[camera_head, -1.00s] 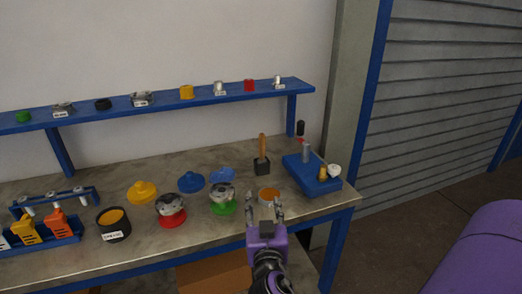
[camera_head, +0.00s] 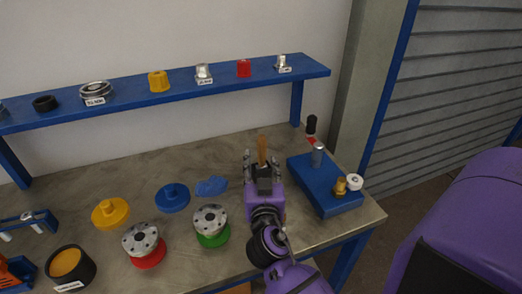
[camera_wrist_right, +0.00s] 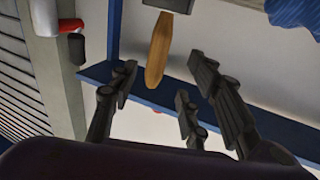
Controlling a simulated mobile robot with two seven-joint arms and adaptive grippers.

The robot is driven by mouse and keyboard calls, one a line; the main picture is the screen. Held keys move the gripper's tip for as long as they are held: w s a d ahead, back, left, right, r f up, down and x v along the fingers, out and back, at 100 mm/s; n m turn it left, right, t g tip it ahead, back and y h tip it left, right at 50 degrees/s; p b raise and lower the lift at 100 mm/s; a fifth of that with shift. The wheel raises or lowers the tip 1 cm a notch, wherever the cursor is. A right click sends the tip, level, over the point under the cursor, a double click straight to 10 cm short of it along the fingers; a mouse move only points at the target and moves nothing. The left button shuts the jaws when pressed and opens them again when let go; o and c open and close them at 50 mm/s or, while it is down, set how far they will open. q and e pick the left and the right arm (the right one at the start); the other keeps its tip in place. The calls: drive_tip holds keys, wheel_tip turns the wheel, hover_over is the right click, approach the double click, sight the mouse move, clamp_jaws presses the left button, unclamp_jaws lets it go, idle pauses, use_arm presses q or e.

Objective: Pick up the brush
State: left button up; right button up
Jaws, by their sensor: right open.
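The brush (camera_head: 262,147) has an upright wooden handle and a dark head, and stands towards the back of the bench. My right gripper (camera_head: 262,166) is open, with its fingers pointing at the brush and appearing on either side of it in the head view; the wrist and palm hide its lower part. In the right wrist view the wooden handle (camera_wrist_right: 158,48) lies ahead of the open fingers (camera_wrist_right: 160,88), seemingly not touched by them. The dark head is cut off at the top edge there. My left gripper is not in view.
A blue block (camera_head: 315,190) with metal and brass fittings stands close on the right. Left are a blue cloth (camera_head: 211,186), a blue flanged cap (camera_head: 173,198), a yellow one (camera_head: 110,213) and two flanged vessels (camera_head: 211,222). A blue shelf (camera_head: 125,94) runs behind, above the bench.

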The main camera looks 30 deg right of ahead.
sight(262, 149)
drive_tip(key=shift+w+d+r, duration=0.3)
drive_tip(key=shift+w+d, duration=0.15)
drive_tip(key=shift+w, duration=0.25)
drive_tip(key=x, duration=0.1)
drive_tip(key=p+x, duration=0.1)
drive_tip(key=x, duration=0.1)
drive_tip(key=p+x, duration=0.1)
drive_tip(key=shift+w+d+r, duration=0.15)
drive_tip(key=shift+d+r, duration=0.1)
drive_tip(key=shift+d, duration=0.05)
drive_tip(key=shift+w+d+f, duration=0.15)
drive_tip(key=shift+w+d, duration=0.05)
drive_tip(key=shift+w, duration=0.2)
drive_tip(key=shift+f, duration=0.1)
drive_tip(key=shift+c, duration=0.9)
drive_tip(key=c, duration=0.6)
clamp_jaws()
